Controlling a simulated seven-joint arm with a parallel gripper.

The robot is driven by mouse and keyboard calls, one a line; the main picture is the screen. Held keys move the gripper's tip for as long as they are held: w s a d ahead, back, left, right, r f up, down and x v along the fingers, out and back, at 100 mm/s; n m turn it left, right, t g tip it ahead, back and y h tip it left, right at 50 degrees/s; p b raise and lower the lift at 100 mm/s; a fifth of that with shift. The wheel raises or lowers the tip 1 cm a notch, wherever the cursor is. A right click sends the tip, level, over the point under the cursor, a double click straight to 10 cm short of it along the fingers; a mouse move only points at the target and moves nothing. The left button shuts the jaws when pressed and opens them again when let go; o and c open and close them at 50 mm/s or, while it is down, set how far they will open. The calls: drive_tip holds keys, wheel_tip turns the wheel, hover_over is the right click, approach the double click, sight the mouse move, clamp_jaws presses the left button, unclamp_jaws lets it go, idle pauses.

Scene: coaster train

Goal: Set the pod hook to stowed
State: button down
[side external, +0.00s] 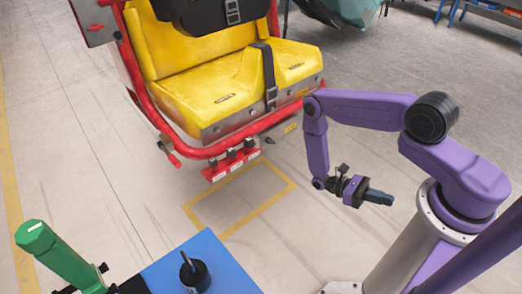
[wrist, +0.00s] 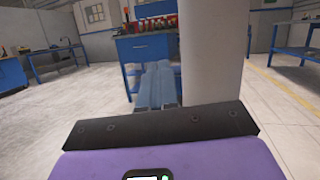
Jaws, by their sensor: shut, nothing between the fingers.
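The yellow double seat pod (side external: 225,80) in a red frame stands at the upper middle of the side view. I cannot tell for sure which part is the pod hook. A red handle-like part (side external: 168,150) hangs at the frame's lower left corner, and a red block with several dark levers (side external: 232,162) sits under the front rail. My gripper (side external: 388,198) is to the right of the pod, apart from it, pointing right and away. In the wrist view its blue fingers (wrist: 157,75) are together and empty. The pod is not in the wrist view.
A green-handled lever (side external: 45,245) and a blue panel with a black knob (side external: 192,270) stand at the lower left. A yellow floor outline (side external: 240,200) lies on open floor. In the wrist view, a pale column (wrist: 210,55) and a blue workbench (wrist: 145,47) are ahead.

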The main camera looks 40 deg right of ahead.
drive_tip(key=w+d+f+n+t+h, duration=0.2)
drive_tip(key=w+d+n+t+h, duration=0.5)
drive_tip(key=d+n+t+h, duration=0.3)
drive_tip(key=w+d+f+n+t+h, duration=0.1)
drive_tip(key=w+d+f+n+t, duration=0.1)
drive_tip(key=w+n+t, duration=0.3)
drive_tip(key=w+d+f+n+t+h, duration=0.1)
drive_tip(key=w+d+n+t+h, duration=0.15)
drive_tip(key=w+t, duration=0.45)
drive_tip(key=w+a+f+n+t+y, duration=0.4)
drive_tip(key=w+a+n+t+y, duration=0.3)
drive_tip(key=w+t, duration=0.3)
drive_tip(key=w+a+f+n+t+y, duration=0.1)
drive_tip(key=w+a+f+n+y, duration=0.15)
drive_tip(key=a+y, duration=0.35)
drive_tip(key=w+a+f+n+t+y, duration=0.1)
drive_tip(key=w+a+n+t+y, duration=0.15)
drive_tip(key=a+n+y, duration=0.4)
drive_tip(key=w+f+m+h, duration=0.1)
drive_tip(key=w+m+h, duration=0.1)
drive_tip(key=w, duration=1.1)
drive_tip(key=shift+w+f+m+g, duration=0.15)
drive_tip(key=shift+w+m+g, duration=0.2)
drive_tip(key=shift+g, duration=0.1)
drive_tip(key=shift+d, duration=0.1)
